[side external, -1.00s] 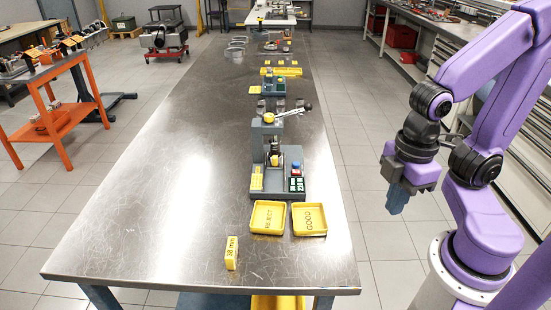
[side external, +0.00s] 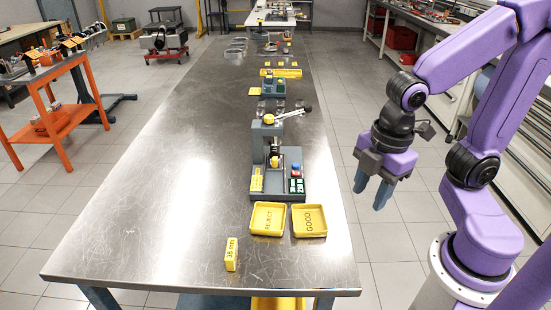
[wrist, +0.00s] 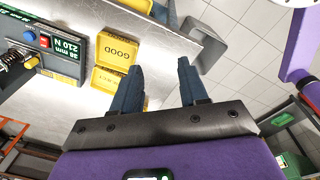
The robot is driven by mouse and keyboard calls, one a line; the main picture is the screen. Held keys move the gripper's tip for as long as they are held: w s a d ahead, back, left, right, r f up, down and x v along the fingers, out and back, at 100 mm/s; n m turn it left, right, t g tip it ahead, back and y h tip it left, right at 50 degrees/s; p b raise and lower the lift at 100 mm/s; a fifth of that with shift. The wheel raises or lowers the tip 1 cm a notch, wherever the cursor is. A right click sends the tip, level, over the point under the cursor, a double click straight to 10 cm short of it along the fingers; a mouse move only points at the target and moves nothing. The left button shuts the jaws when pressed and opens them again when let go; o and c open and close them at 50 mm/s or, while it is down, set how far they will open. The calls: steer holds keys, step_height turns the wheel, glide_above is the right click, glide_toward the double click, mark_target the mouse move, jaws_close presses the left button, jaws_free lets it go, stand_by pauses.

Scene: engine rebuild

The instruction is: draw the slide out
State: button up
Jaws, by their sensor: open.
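The grey press-like tester (side external: 257,150) stands on the steel table, with a lever that has a yellow knob at the top. A small yellow piece (side external: 275,161) shows at its narrow channel, where a slide may sit; I cannot make out the slide clearly. In the wrist view, part of the tester (wrist: 45,55) shows at the left, with a spring and a yellow part beside its buttons. My gripper (side external: 371,191) is open and empty, off the table's right edge, to the right of the tester and clear of it. Its two blue fingers (wrist: 161,66) are spread in the wrist view.
Yellow REJECT (side external: 268,233) and GOOD (side external: 309,236) trays lie in front of the tester. A yellow 38 mm block (side external: 231,253) stands near the table's front. A second grey fixture (side external: 273,88) is farther back. The table's left half is clear.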

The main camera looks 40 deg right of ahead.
steer(key=w+r+n+t, duration=0.2)
steer(key=w+n, duration=0.6)
steer(key=w, duration=0.4)
steer(key=n+t+h, duration=0.1)
steer(key=n+h, duration=0.1)
steer(key=n, duration=0.6)
glide_toward(276, 159)
steer(key=x, duration=0.9)
steer(key=shift+w+f, duration=0.25)
steer(key=shift+f, duration=0.05)
jaws_close()
